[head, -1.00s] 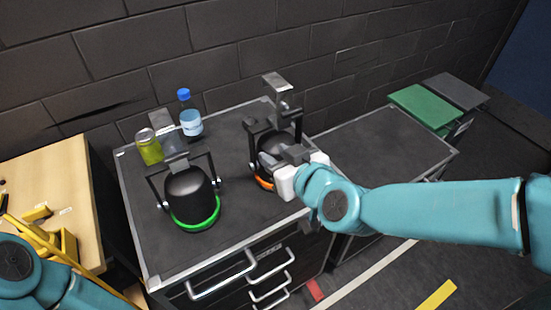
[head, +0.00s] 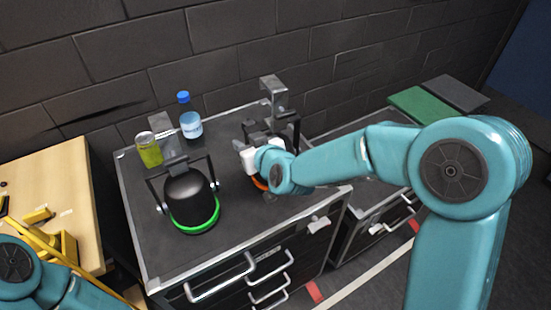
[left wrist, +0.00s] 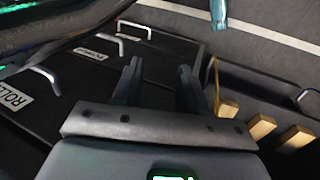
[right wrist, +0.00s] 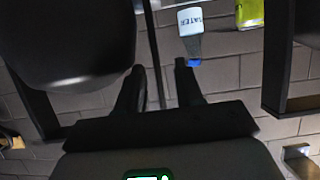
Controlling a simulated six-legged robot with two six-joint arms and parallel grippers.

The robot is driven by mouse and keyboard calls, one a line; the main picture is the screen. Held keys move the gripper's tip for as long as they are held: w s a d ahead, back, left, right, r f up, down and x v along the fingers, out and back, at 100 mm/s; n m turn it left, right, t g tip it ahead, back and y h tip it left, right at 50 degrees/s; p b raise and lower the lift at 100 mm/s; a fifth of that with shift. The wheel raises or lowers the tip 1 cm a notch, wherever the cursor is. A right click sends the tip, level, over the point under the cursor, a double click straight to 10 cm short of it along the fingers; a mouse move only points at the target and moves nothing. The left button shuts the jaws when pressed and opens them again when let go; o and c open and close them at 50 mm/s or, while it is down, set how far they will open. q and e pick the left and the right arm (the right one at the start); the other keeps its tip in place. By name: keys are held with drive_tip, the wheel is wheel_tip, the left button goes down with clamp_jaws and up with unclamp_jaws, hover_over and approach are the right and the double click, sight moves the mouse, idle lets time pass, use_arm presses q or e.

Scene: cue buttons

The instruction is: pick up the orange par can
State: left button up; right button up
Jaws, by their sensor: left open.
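The orange par can (head: 259,184) is a black lamp with an orange ring. It stands upright on the right part of the cabinet top, partly hidden by my right gripper (head: 256,136). In the right wrist view, a large black lamp body fills the left side. There my right gripper (right wrist: 158,78) has its fingers apart, with a thin bar seen between them; I cannot tell whether they touch it. My left gripper (left wrist: 160,68) is open and empty, near the drawer fronts; the head view shows only its arm at bottom left.
A black par can with a green ring (head: 197,229) stands to the left. A yellow-green can (head: 149,150) and a water bottle (head: 190,122) stand at the back, near the brick wall. A wooden table (head: 60,180) is at far left.

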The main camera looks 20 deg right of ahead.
drive_tip(key=shift+w+d, duration=0.2)
drive_tip(key=shift+w, duration=0.1)
drive_tip(key=shift+c, duration=0.3)
drive_tip(key=c, duration=0.5)
drive_tip(key=shift+a+r, duration=0.1)
drive_tip(key=shift+a, duration=0.05)
clamp_jaws()
drive_tip(key=shift+r, duration=0.2)
